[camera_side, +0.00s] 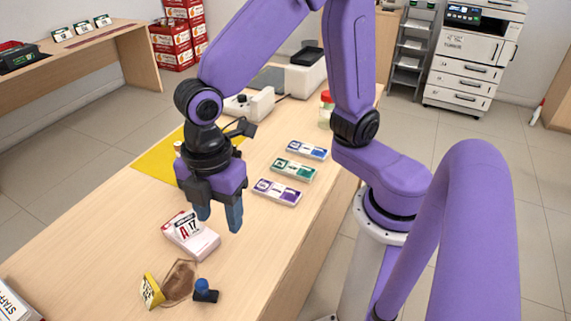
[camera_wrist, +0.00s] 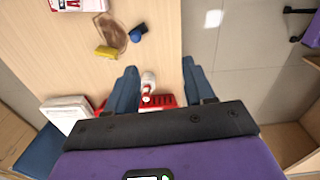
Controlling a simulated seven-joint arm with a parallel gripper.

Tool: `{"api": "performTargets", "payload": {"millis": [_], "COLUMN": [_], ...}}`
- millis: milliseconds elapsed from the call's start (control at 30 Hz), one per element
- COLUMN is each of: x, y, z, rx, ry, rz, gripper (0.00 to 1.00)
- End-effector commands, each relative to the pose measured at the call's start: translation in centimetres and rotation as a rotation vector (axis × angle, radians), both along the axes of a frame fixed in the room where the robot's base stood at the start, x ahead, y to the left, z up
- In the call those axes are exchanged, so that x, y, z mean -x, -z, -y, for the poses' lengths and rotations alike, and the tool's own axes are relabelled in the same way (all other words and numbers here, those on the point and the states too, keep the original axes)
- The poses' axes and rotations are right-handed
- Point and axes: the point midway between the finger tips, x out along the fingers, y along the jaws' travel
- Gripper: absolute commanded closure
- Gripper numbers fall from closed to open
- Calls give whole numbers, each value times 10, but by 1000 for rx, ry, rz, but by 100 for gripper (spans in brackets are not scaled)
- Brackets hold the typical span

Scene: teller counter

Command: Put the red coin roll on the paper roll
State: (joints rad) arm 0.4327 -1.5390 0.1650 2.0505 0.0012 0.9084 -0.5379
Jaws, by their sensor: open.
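My gripper (camera_side: 219,222) is open and hangs above the wooden counter, fingers pointing down, with nothing visibly held. In the wrist view its two fingers (camera_wrist: 159,68) are spread apart. A small white and red item (camera_wrist: 148,82) shows beyond the fingers in the wrist view; I cannot tell whether it is the red coin roll or the paper roll. A small pale item (camera_side: 178,148) shows by the yellow mat (camera_side: 152,166), partly hidden behind my gripper; I cannot tell what it is. No red coin roll or paper roll is clearly recognisable.
A ticket box marked A 17 (camera_side: 192,238), a brown flat piece (camera_side: 180,280), a yellow item (camera_side: 152,291) and a blue stamp (camera_side: 205,291) lie at the near end. Several labelled strips (camera_side: 277,192) lie right of my gripper. A red basket (camera_wrist: 172,101) shows in the wrist view.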

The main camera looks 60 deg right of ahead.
Motion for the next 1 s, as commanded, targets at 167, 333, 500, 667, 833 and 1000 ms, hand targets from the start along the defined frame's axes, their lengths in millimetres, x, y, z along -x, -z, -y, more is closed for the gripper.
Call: {"api": "performTargets", "payload": {"millis": [167, 333, 500, 667, 833, 1000], "x": [43, 78, 94, 97, 96, 96], "y": [-13, -11, -8, -7, -7, -7], "z": [84, 139, 164, 167, 167, 166], "rx": [-12, -16, -17, -16, -16, -16], "ry": [258, 444, 535, 549, 547, 546], "rz": [-1, -4, -7, -7, -7, -7], "gripper": [47, 47, 47, 47, 47, 47]}}
